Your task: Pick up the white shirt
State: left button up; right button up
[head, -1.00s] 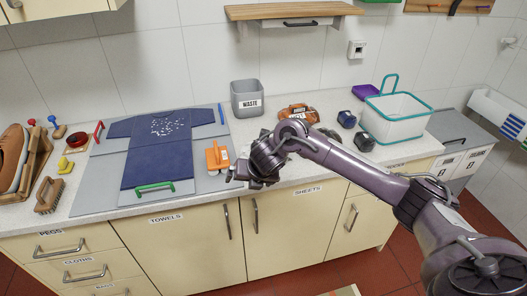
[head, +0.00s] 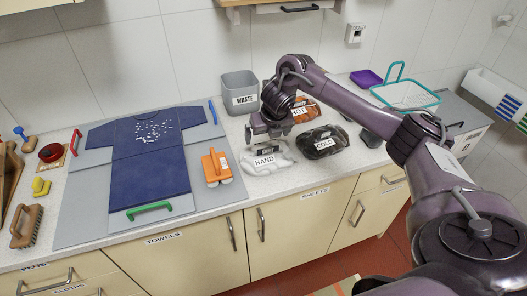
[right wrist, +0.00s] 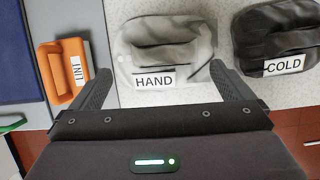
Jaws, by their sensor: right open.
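The white shirt appears to be the soft white-grey bundle (head: 268,157) with a handle and a HAND label, lying on the counter right of the orange tool. It fills the upper middle of the right wrist view (right wrist: 170,50). My right gripper (head: 264,134) is open and empty, pointing down just above the back of the bundle. In the right wrist view its two fingers (right wrist: 154,78) stand apart, one on each side of the bundle. Contact with it cannot be told. My left gripper is not in view.
A dark COLD bundle (head: 324,141) sits close on the right, with an orange-brown HOT bundle (head: 303,110) behind. The orange tool (head: 216,166) is close on the left, on the grey board (head: 80,205) with a blue shirt (head: 150,172). A grey WASTE bin (head: 239,92) stands behind.

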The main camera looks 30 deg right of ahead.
aim_at(267, 143)
jog(key=p+x, duration=0.2)
jog(key=x, duration=0.1)
jog(key=shift+s+d, duration=0.25)
jog(key=shift+x, duration=1.2)
jog(key=shift+w+f, duration=0.1)
jog(key=shift+w, duration=0.15)
jog(key=c, duration=1.5)
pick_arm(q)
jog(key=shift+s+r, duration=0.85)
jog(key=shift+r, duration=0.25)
pick_arm(e)
jog(key=shift+r, duration=0.2)
